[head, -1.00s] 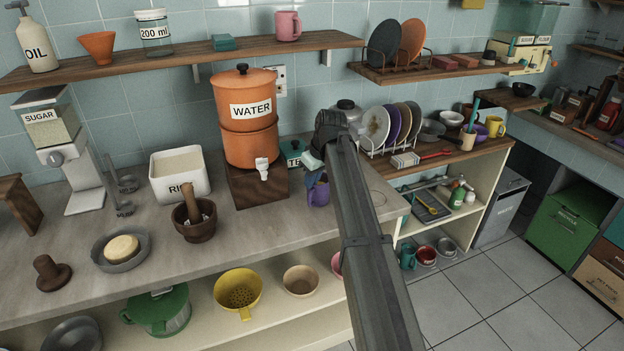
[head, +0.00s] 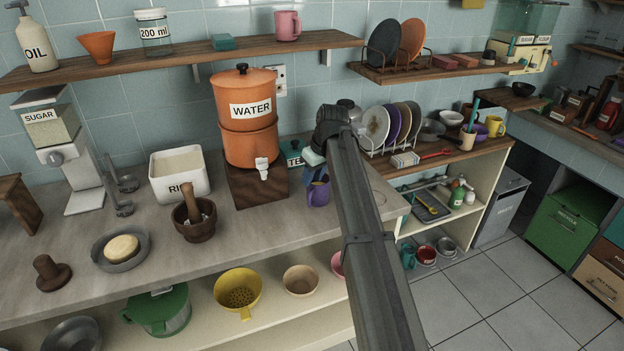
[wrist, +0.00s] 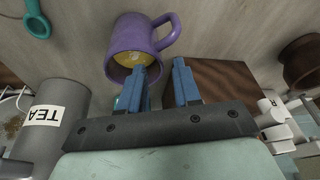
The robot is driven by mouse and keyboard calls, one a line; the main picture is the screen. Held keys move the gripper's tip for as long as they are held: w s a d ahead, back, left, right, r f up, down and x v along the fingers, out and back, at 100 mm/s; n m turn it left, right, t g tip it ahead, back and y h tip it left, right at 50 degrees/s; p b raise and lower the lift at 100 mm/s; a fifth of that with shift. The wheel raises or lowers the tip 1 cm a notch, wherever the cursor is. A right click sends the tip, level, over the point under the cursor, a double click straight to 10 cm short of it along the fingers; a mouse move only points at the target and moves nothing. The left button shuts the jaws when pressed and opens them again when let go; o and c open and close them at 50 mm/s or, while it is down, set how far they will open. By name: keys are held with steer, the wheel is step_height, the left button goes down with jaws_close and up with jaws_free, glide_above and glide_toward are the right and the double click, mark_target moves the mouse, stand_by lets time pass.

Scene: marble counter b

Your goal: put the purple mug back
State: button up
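The purple mug (head: 318,194) stands on the counter just right of the water dispenser's wooden stand, partly covered by my gripper in the head view. In the wrist view, the mug (wrist: 130,42) shows its open mouth with something yellowish inside, and its handle points to the upper right. My gripper (wrist: 166,66) has its two blue fingers apart, with a gap between them. The left finger overlaps the mug's mouth; I cannot tell whether it is inside or above the rim. In the head view, my gripper (head: 316,178) points down at the mug.
The orange water dispenser (head: 247,120) on its wooden stand (head: 258,186) is close on the left. A dish rack with plates (head: 376,128) is to the right. A pink mug (head: 288,25) sits on the upper shelf.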

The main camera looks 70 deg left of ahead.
steer(key=v, duration=1)
steer(key=shift+r, duration=0.35)
